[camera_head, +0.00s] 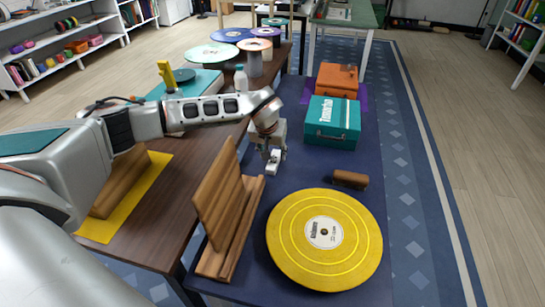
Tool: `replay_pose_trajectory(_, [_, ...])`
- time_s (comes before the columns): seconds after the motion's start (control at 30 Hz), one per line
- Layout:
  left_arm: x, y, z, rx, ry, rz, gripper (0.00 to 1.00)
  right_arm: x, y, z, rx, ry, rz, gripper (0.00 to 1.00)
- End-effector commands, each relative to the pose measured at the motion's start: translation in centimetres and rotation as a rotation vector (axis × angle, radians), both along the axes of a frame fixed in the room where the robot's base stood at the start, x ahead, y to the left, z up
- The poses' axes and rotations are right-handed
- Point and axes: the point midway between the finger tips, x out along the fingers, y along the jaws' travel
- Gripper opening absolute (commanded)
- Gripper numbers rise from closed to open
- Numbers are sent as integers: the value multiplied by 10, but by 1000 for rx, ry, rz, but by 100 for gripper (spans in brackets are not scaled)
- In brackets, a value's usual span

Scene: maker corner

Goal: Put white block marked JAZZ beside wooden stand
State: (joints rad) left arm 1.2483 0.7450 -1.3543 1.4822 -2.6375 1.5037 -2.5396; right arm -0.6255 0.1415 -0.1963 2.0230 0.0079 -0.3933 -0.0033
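A wooden stand (217,193) with a tall slanted back and a low ledge is on the dark blue tabletop, left of the yellow record. My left gripper (272,160) is behind and to the right of this stand, above the blue tabletop. A small white block (275,161) with a dark mark shows between its fingertips, and the gripper appears shut on it. The lettering is too small to read. A second wooden stand (122,179) sits at the left on a yellow mat, partly hidden by my arm. My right gripper is not in view.
A yellow record (290,254) fills the front of the blue table (292,185). A brown block-like brush (350,179) lies just behind it. A teal case (332,122) and an orange case (337,80) stand farther back. Blue tabletop is clear around the gripper.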

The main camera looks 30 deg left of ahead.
Motion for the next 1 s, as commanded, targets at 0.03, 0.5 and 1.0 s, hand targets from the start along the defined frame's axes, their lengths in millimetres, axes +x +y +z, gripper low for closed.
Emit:
replay_pose_trajectory(0.03, [-3, 0, 18, 1, -8, -1, 40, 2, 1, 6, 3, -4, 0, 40])
replay_pose_trajectory(0.5, [-30, -7, 77, 0, -1, 1, 40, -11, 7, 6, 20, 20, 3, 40])
replay_pose_trajectory(1.0, [-31, -8, 78, 0, 0, 1, 40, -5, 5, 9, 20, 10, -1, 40])
